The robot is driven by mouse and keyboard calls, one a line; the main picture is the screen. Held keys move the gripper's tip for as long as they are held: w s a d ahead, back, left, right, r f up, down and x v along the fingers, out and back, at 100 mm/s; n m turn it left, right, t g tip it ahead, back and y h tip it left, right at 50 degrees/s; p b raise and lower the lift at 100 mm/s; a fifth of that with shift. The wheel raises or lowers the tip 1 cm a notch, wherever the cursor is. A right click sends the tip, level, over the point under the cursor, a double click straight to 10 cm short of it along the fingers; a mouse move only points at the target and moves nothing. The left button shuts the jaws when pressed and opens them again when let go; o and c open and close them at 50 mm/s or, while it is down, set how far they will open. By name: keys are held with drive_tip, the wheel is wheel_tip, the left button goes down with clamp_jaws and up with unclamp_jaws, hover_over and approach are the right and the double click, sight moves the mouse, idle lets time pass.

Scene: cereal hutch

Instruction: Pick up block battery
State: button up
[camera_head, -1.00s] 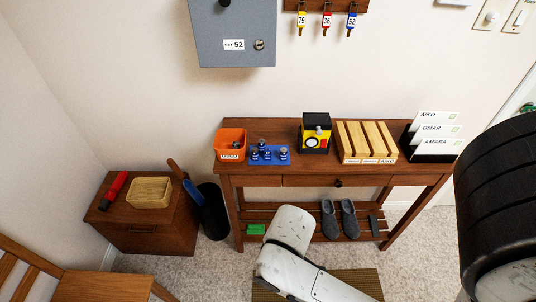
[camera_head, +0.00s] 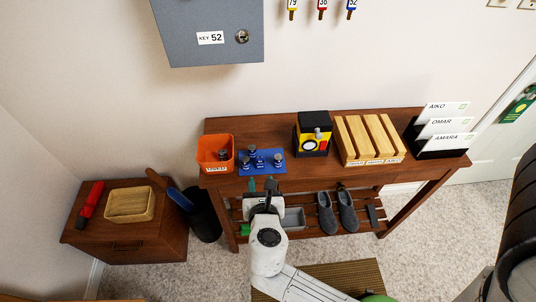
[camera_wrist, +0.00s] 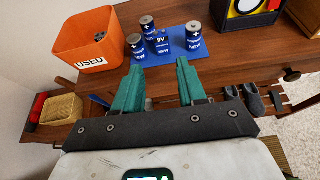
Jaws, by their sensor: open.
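The block battery (camera_wrist: 161,43), dark blue with "9V" lettering, stands on a blue mat (camera_wrist: 176,50) marked "NEW". It also shows small in the head view (camera_head: 260,163), on the mat (camera_head: 270,168) atop the wooden table. Round blue-and-silver batteries stand around it: one behind (camera_wrist: 147,23), one at left (camera_wrist: 136,46) and one at right (camera_wrist: 193,36). My gripper (camera_wrist: 160,66) is open, its two green fingers apart and empty, in front of the mat. In the head view my gripper (camera_head: 262,186) is at the table's front edge, short of the battery.
An orange bin (camera_wrist: 86,38) labelled "USED" stands left of the mat. A yellow and black box (camera_head: 313,134), a slotted wooden rack (camera_head: 369,139) and a card holder (camera_head: 443,143) stand to the right. Slippers (camera_head: 337,212) sit on the lower shelf.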

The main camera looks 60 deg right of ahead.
sight(260, 161)
drive_tip(key=x, duration=1)
drive_tip(key=shift+w+d, duration=0.15)
drive_tip(key=shift+d, duration=0.3)
clamp_jaws()
drive_tip(key=shift+r+p, duration=0.1)
drive_tip(key=shift+p, duration=0.2)
